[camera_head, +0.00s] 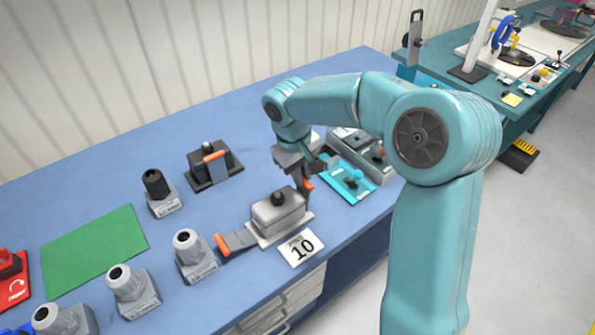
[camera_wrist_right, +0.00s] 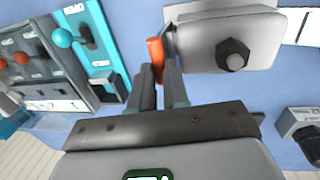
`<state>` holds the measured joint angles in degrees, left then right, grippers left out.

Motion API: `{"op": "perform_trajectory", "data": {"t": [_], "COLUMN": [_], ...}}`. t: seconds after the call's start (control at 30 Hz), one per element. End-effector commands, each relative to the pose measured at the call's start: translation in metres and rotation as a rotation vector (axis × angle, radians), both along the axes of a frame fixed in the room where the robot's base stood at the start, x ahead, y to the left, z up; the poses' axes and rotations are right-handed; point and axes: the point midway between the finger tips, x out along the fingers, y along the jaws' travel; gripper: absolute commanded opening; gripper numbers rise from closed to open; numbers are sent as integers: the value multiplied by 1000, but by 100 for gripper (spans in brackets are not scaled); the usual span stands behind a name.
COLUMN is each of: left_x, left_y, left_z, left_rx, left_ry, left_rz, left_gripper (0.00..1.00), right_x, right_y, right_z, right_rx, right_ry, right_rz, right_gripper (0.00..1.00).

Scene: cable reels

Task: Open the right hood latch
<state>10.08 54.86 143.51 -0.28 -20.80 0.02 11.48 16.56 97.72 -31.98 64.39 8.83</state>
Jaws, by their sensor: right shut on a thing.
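The hood (camera_head: 277,213) is a grey metal box with a dark knob on top, on a light base plate on the blue table. Its right latch has an orange handle (camera_head: 308,184) that stands up at the hood's right side. My right gripper (camera_head: 305,176) is shut on this latch. In the right wrist view, the fingers (camera_wrist_right: 162,75) close at the orange handle (camera_wrist_right: 155,50), beside the hood (camera_wrist_right: 222,40); they partly hide the lever. The left latch (camera_head: 238,241) lies folded outward, its orange end away from the hood. My left gripper is not in view.
A card marked 10 (camera_head: 301,247) lies in front of the hood. A teal switch panel (camera_head: 350,180) and a grey control box (camera_head: 345,140) stand close on the right. Grey cable fittings (camera_head: 195,257) and a green mat (camera_head: 95,250) are to the left.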

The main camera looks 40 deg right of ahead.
Motion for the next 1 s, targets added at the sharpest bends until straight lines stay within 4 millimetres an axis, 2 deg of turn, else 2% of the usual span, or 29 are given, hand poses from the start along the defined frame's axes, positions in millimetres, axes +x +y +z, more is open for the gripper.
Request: {"op": "perform_trajectory", "data": {"t": [0.2, 0.47, 0.9, 0.93, 1.0], "left_x": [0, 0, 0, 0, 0], "left_y": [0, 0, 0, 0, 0], "left_z": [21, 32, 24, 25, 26], "left_rx": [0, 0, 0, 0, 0], "left_ry": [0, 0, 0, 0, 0], "left_rz": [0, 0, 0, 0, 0], "left_gripper": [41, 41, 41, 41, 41], "right_x": [-3, -5, -10, -9, -9], "right_y": [-23, -51, -85, -84, -83], "right_z": [2, -10, -40, -39, -38], "right_rx": [168, 413, 405, 412, 412], "right_ry": [-19, -50, -48, -49, -48], "right_rz": [-10, -12, -4, -2, 0], "right_gripper": [0, 0, 0, 4, 27]}}
